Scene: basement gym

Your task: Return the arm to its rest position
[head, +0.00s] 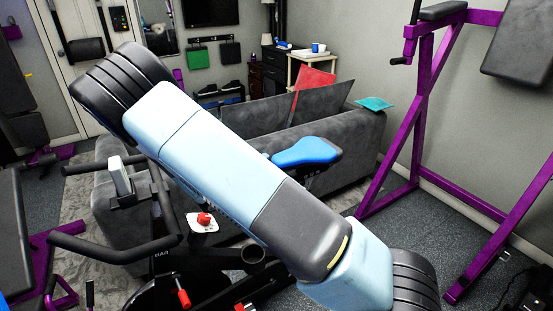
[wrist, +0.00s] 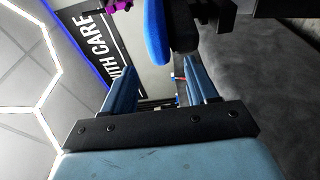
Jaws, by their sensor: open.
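My gripper (wrist: 163,80) shows in the wrist view, its two blue fingers apart with nothing between them that I can see gripped. My arm, pale blue and black, crosses the middle of the head view from upper left to lower right. The gripper itself cannot be made out in the head view. In the wrist view a blue padded shape (wrist: 155,35), which looks like the bike's saddle, is close above and beyond the fingertips. I cannot tell whether it touches them.
An exercise bike with a blue saddle (head: 306,152) stands behind my arm. Beyond it is a grey sofa (head: 352,140) with a teal cloth (head: 375,103). A purple rack (head: 418,110) stands at right. Speckled floor (head: 420,215) is open between sofa and rack.

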